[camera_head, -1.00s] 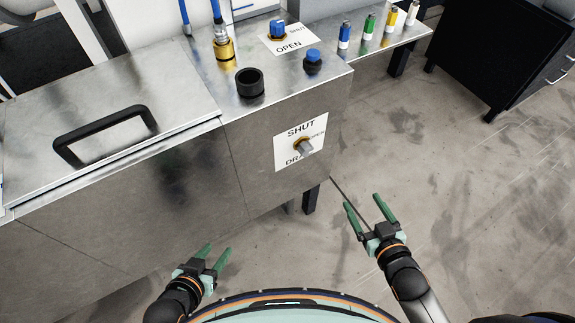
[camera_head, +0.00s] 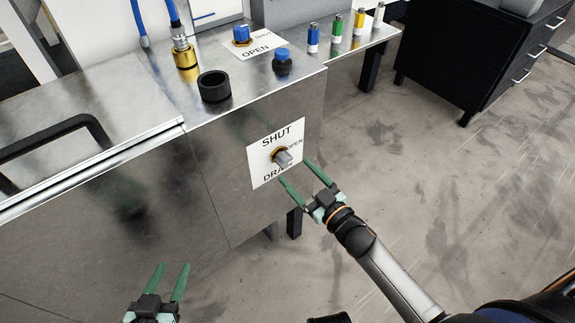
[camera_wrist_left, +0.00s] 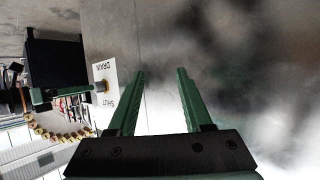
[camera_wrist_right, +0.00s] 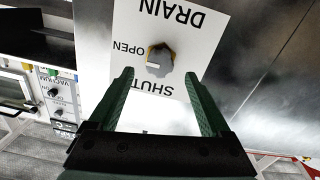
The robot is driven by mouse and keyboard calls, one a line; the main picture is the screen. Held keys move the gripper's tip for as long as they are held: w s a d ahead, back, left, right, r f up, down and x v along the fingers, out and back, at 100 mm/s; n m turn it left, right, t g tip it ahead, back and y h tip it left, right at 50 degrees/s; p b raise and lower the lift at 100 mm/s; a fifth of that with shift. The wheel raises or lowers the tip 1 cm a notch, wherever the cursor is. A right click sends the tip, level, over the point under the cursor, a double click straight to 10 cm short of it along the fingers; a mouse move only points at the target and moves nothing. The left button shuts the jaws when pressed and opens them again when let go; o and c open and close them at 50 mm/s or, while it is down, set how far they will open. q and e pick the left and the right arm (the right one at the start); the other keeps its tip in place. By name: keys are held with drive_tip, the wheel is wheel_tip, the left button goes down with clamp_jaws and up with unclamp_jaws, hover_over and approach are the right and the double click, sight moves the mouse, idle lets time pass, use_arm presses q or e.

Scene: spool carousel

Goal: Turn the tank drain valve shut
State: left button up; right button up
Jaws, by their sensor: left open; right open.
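The drain valve is a grey knob (camera_head: 284,158) with a brass collar on the tank's front face. Its white label plate (camera_head: 263,147) reads SHUT, OPEN and DRAIN. My right gripper (camera_head: 297,176) is open, close to the knob at its lower right. In the right wrist view the knob (camera_wrist_right: 160,60) is ahead, just beyond and between the two fingertips, not touched. My left gripper (camera_head: 170,270) is open and empty in front of the tank, low in the head view. The left wrist view shows the label plate (camera_wrist_left: 104,85) off to the left of the fingers.
The metal tank (camera_head: 213,200) has a blue OPEN/SHUT valve (camera_head: 242,34), a black ring (camera_head: 214,87), a blue-capped fitting (camera_head: 283,60) and a brass hose fitting (camera_head: 185,57) on top. A black cabinet (camera_head: 460,60) stands right. Floor (camera_head: 440,190) is clear.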

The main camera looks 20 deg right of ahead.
sight(287, 164)
use_arm(q)
drive_tip(key=shift+w+r+m+t+h+b, duration=0.1)
drive_tip(key=shift+w+r+t, duration=0.3)
drive_tip(key=shift+r, duration=0.45)
drive_tip(key=shift+w+r+m+t+h+b, duration=0.1)
drive_tip(key=shift+w+r+t, duration=0.25)
drive_tip(key=shift+r, duration=0.45)
drive_tip(key=shift+w+r+m+t+h+b, duration=0.1)
drive_tip(key=shift+w+r+t, duration=0.3)
drive_tip(key=shift+r, duration=0.45)
use_arm(e)
drive_tip(key=shift+x, duration=2.35)
use_arm(q)
drive_tip(key=shift+s, duration=0.1)
use_arm(e)
clamp_jaws()
